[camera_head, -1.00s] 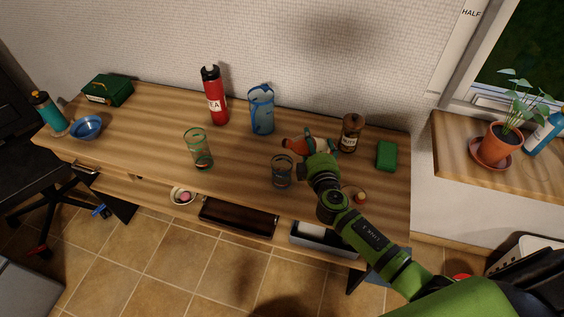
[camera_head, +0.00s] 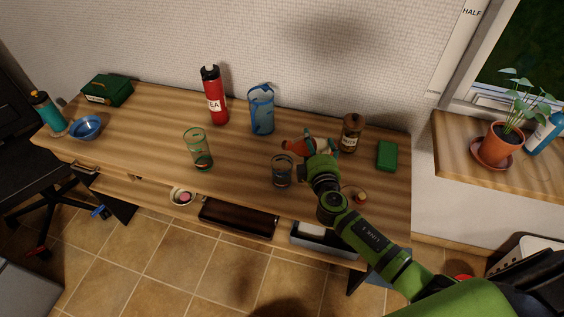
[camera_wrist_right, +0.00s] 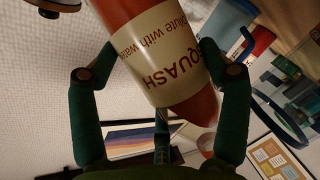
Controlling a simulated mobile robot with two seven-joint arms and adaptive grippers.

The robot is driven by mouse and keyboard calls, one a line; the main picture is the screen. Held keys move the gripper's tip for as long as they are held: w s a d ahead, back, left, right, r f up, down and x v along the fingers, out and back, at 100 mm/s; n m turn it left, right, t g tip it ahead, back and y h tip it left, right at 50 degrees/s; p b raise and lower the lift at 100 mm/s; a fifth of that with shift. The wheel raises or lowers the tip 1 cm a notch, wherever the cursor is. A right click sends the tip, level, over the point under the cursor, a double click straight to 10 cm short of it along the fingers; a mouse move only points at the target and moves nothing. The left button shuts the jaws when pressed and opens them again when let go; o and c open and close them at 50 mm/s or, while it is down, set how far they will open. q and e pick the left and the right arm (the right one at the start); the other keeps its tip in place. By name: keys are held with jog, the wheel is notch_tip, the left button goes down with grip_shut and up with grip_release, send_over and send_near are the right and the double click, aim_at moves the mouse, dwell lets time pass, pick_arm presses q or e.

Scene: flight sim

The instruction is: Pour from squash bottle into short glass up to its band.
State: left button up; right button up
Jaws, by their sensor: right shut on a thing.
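The squash bottle (camera_head: 293,146) is orange-red with a cream label. It lies tipped well over in my right gripper (camera_head: 322,150), its narrow end pointing left. In the right wrist view the fingers close around the squash bottle's label (camera_wrist_right: 168,55). The short glass (camera_head: 282,172) stands upright on the table, just below and left of the bottle in the head view. A little reddish colour shows low in it. I cannot clearly tell its level against the band, or see a stream. My left gripper is out of view.
A tall green-rimmed glass (camera_head: 198,150), a blue jug (camera_head: 262,112) and a red flask (camera_head: 212,95) stand to the left on the table (camera_head: 150,130). A brown bottle (camera_head: 351,134) and a green box (camera_head: 387,156) stand right of the gripper. Open table lies around the short glass.

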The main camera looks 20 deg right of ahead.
jog(key=shift+d+f+n, duration=0.1)
jog(key=shift+d+n, duration=0.05)
jog(key=shift+n, duration=0.15)
dwell(0.8)
jog(key=shift+d+r+n+t, duration=0.15)
jog(key=shift+r+n+t, duration=0.25)
jog(key=shift+r+n, duration=0.1)
dwell(1.2)
jog(key=shift+h, duration=0.4)
jog(key=shift+r, duration=0.15)
jog(key=shift+n, duration=0.3)
jog(key=shift+n+b, duration=0.4)
jog(key=shift+b, duration=0.1)
dwell(1.0)
jog(key=shift+n+t+b, duration=0.3)
jog(key=shift+b, duration=0.05)
dwell(0.5)
jog(key=shift+r+n, duration=0.3)
dwell(1.6)
